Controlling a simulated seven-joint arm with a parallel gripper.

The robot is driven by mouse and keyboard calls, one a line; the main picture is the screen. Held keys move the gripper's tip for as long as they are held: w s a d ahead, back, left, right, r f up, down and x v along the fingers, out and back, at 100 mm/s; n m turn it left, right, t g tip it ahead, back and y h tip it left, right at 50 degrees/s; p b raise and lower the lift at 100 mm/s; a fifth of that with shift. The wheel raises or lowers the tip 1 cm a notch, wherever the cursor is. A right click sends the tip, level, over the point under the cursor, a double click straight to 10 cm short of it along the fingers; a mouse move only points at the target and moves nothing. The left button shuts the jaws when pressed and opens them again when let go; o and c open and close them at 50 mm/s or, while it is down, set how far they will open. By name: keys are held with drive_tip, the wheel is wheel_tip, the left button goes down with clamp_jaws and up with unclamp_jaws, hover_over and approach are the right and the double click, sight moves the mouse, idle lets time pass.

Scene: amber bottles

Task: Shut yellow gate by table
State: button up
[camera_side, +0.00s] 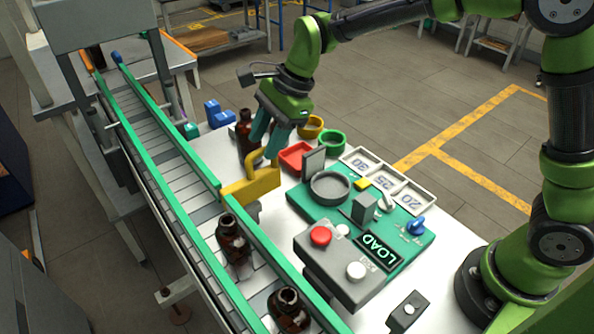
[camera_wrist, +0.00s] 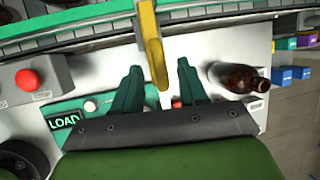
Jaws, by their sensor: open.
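The yellow gate (camera_side: 254,187) sits at the conveyor's table-side rail, with its left end reaching the rail and its upright handle on the table side. In the wrist view the yellow gate (camera_wrist: 150,42) shows as a bar running down from the rail. My gripper (camera_side: 268,142) is above the table at the handle, pointing down. In the wrist view my gripper (camera_wrist: 159,68) is open, with the bar's lower end between its two teal fingers. A gap shows on each side, so it is not gripped. How far the gate reaches over the belt is unclear.
The conveyor (camera_side: 180,180) carries two amber bottles, one (camera_side: 233,242) nearer the gate. Another amber bottle (camera_side: 246,137) stands on the table close beside my gripper; it lies right of the fingers in the wrist view (camera_wrist: 238,78). A green panel (camera_side: 330,213) and red-button box (camera_side: 340,262) occupy the table.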

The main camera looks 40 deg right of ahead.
drive_tip(key=shift+w+a+f, duration=0.1)
drive_tip(key=shift+a+f, duration=0.15)
drive_tip(key=shift+f, duration=0.3)
clamp_jaws()
